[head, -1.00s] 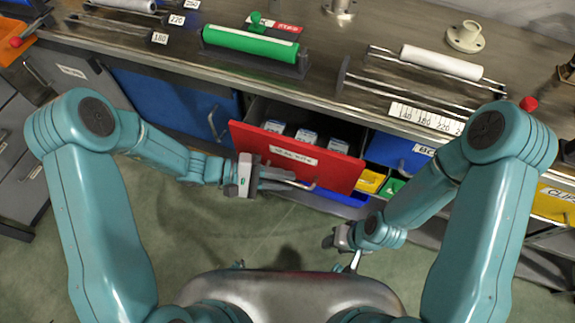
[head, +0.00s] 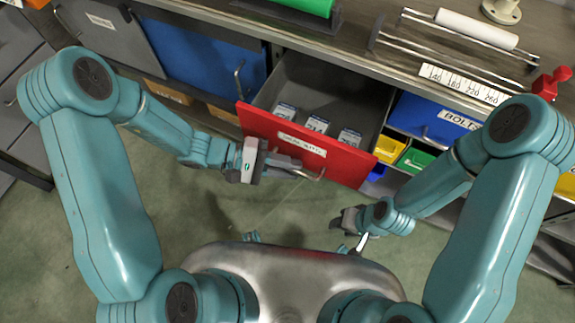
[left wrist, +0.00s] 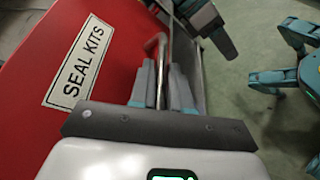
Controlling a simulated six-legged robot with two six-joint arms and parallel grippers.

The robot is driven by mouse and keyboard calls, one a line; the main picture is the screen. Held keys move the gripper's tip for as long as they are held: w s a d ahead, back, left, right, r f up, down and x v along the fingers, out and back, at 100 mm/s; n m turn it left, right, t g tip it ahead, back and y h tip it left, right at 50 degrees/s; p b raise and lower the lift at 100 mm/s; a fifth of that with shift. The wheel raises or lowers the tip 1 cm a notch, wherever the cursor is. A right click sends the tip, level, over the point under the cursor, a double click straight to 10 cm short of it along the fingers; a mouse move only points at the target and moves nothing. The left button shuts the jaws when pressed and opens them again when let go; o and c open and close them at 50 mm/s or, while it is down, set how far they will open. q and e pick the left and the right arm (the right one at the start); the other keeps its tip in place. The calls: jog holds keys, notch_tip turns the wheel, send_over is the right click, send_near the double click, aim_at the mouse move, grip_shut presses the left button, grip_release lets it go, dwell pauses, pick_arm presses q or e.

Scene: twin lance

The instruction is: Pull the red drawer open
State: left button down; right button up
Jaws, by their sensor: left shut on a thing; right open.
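The red drawer (head: 300,145) stands well out from the bench in the head view, with its grey inside and several small labelled boxes (head: 318,124) in it. Its front carries a white label that reads SEAL KITS in the left wrist view (left wrist: 80,67). A metal bar handle (head: 312,175) runs along the front. My left gripper (head: 290,168) is shut on the handle; in the left wrist view its fingers (left wrist: 163,88) lie on both sides of the bar. My right gripper (head: 352,232) is open and empty, low and right of the drawer, apart from it.
A blue drawer labelled BOLTS (head: 432,120) is right of the red drawer, with yellow (head: 388,148) and green (head: 415,158) bins below. A blue door (head: 200,62) is on the left. The bench top (head: 360,58) holds rollers and racks. Green floor is clear in front.

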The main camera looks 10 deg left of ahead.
pick_arm(q)
jog(key=c, duration=1.4)
grip_release()
jog(key=shift+c, duration=0.2)
jog(key=v, duration=1.6)
jog(key=shift+a, duration=0.25)
